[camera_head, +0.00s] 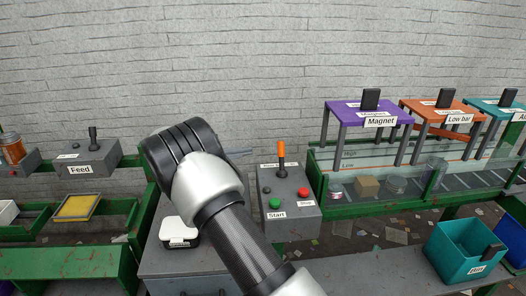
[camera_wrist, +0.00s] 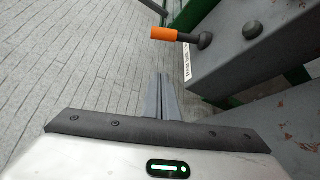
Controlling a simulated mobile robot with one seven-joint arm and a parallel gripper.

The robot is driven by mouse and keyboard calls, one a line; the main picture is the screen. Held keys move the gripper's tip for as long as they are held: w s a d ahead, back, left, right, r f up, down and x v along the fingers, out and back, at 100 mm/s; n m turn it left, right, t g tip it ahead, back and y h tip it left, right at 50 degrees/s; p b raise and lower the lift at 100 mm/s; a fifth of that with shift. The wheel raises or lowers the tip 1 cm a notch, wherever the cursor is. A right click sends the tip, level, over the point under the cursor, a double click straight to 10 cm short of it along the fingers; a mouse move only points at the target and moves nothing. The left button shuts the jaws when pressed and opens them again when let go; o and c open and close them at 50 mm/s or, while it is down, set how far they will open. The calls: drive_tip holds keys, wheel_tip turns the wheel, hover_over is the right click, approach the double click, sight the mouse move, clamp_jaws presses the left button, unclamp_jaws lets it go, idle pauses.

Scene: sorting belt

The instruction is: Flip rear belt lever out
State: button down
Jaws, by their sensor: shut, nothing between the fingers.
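The rear belt lever (camera_head: 281,155) is a dark stem with an orange grip, standing up from the grey control box (camera_head: 290,188). In the wrist view its orange grip (camera_wrist: 164,33) points left from the box, above a label that appears to read "Rear belt" (camera_wrist: 187,62). My gripper (camera_head: 248,152) is just left of the lever in the head view, partly hidden behind my wrist. In the wrist view my gripper (camera_wrist: 160,78) has its fingers together and empty, pointing toward the lever with a visible gap between them.
The control box also carries a green start button (camera_head: 275,203), a red stop button (camera_head: 303,191) and a dark knob (camera_wrist: 252,30). A white box (camera_head: 179,232) sits on the grey cabinet. The purple Magnet gate (camera_head: 343,107) and belt are right; a Feed lever box (camera_head: 90,165) is left.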

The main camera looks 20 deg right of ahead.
sight(281, 157)
drive_tip(key=d, duration=0.9)
drive_tip(key=shift+s+f+b, duration=0.1)
drive_tip(key=shift+f+b, duration=0.25)
drive_tip(key=shift+s+d+r, duration=0.1)
drive_tip(key=shift+s+r, duration=0.05)
drive_tip(key=shift+s, duration=0.25)
drive_tip(key=shift+b, duration=0.3)
drive_tip(key=shift+s, duration=0.1)
